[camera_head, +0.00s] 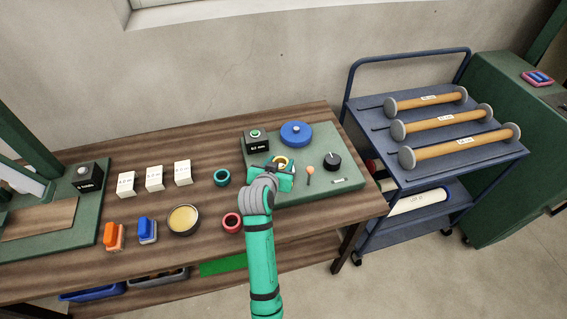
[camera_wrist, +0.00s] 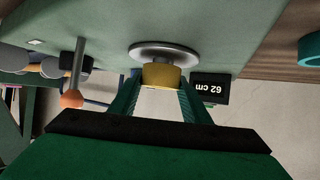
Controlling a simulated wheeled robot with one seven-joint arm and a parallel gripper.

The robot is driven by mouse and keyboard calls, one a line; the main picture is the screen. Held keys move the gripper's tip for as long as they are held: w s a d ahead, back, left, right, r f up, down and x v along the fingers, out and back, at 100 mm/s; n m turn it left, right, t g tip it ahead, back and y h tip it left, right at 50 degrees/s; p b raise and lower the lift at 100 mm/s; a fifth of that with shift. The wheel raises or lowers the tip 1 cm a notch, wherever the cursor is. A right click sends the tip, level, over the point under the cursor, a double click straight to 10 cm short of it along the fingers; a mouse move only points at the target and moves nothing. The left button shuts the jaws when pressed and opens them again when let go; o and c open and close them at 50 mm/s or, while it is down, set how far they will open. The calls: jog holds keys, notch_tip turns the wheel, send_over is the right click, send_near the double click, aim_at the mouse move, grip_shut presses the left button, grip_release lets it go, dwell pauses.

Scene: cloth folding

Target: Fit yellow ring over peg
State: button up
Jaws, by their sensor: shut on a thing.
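The yellow ring (camera_head: 281,162) is at my gripper (camera_head: 284,175), over the middle of the green board (camera_head: 342,197). In the wrist view the yellow ring (camera_wrist: 162,76) sits between the two green fingers of my gripper (camera_wrist: 160,86), which are shut on it. A round grey metal disc (camera_wrist: 165,52) lies right against or just beyond the ring, by the board's surface. I cannot tell whether this disc is the peg's base. No peg shaft shows clearly, so I cannot tell whether the ring is around it.
Beside my gripper on the board stand an orange-balled lever (camera_head: 310,170), a black knob (camera_head: 332,160), a blue disc (camera_head: 296,133) and a black box (camera_head: 256,142). A teal ring (camera_head: 222,177) and a red ring (camera_head: 232,222) lie left of the board.

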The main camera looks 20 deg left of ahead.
jog(key=shift+f, duration=0.35)
jog(key=o, duration=1.1)
jog(key=shift+s, duration=0.1)
jog(key=v, duration=1)
jog(key=shift+s+r, duration=0.2)
jog(key=shift+s, duration=0.15)
jog(key=shift+w, duration=0.1)
